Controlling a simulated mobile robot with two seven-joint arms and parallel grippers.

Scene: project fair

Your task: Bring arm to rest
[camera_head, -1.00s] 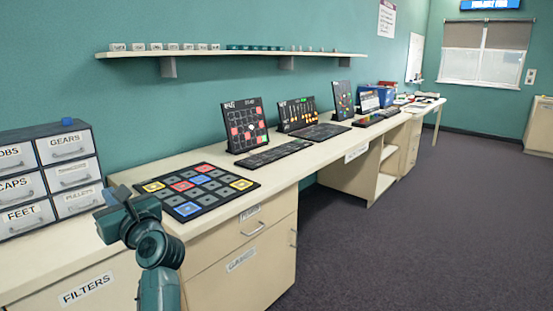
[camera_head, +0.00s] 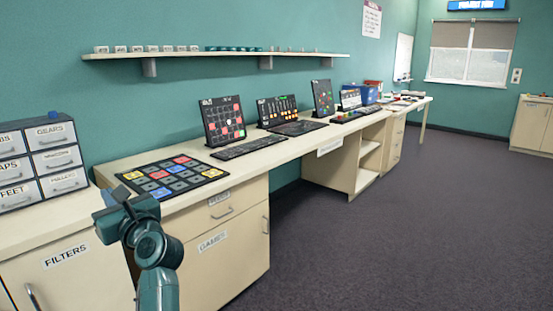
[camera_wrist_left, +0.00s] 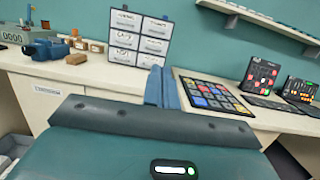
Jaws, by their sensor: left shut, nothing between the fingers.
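My left arm rises from the bottom of the head view, in front of the long counter. Its left gripper (camera_head: 112,198) is in the air at the counter's near side, left of the black mat with coloured squares (camera_head: 172,175). In the left wrist view the two blue fingers (camera_wrist_left: 161,88) are together, with nothing seen between them. They point toward the counter, between the drawer cabinet (camera_wrist_left: 140,38) and the mat (camera_wrist_left: 213,95). My right gripper is not in view.
The counter (camera_head: 295,148) carries keyboards and upright game panels (camera_head: 222,121). A blue device (camera_wrist_left: 45,50) shows in the wrist view. The dark carpet (camera_head: 370,240) at the right is clear.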

